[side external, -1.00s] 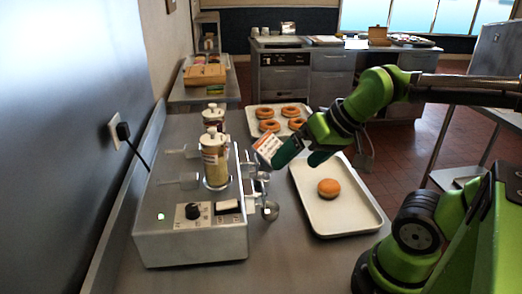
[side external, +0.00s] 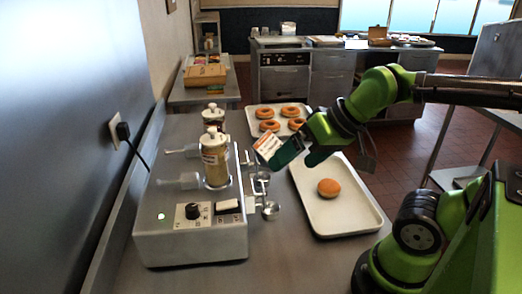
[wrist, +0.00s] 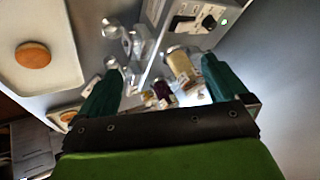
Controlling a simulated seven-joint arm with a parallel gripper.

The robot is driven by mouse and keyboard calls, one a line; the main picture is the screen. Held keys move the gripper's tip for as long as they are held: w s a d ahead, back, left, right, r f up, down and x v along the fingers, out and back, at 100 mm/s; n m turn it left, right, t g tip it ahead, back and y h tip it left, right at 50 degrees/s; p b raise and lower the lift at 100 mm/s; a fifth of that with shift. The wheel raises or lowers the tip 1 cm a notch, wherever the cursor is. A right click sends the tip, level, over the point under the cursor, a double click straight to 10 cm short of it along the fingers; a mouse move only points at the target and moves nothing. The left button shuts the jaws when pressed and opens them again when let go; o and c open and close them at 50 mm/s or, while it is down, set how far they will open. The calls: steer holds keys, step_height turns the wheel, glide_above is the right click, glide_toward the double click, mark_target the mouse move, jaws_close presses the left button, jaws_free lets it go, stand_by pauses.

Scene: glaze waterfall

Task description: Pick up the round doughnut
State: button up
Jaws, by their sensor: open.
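The round doughnut (side external: 328,188), a brown ball without a hole, sits alone on the near white tray (side external: 345,222). In the wrist view the doughnut (wrist: 33,55) lies at the upper left on the tray (wrist: 66,68), outside the space between my fingers. My gripper (side external: 300,158) is in the air above and to the left of the doughnut, near the tray's far end, tilted toward the glazing machine. In the wrist view my gripper (wrist: 162,66) has its two green fingers wide apart with nothing held between them.
A metal glazing machine (side external: 190,247) with bottles (side external: 215,160) and small metal cups (side external: 270,210) stands to the left. Several ring doughnuts (side external: 269,125) lie on a far tray (side external: 256,110). A white label (side external: 268,146) shows beside my gripper. The air above the round doughnut is clear.

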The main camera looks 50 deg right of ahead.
steer(key=m+g+h, duration=0.3)
steer(key=m+g, duration=0.2)
steer(key=g, duration=0.1)
glide_toward(330, 183)
step_height(330, 183, down, 4)
steer(key=shift+d+f, duration=0.1)
steer(key=shift+d, duration=0.05)
steer(key=shift+w+d+f, duration=0.1)
steer(key=shift+w+f, duration=0.05)
steer(key=shift+f, duration=0.8)
steer(key=shift+w+d+f, duration=0.1)
steer(key=shift+w+f, duration=0.05)
steer(key=shift+f, duration=0.8)
steer(key=shift+w+d+f, duration=0.1)
steer(key=shift+w+f, duration=0.05)
steer(key=shift+f, duration=0.8)
steer(key=shift+c, duration=0.3)
steer(key=c, duration=1)
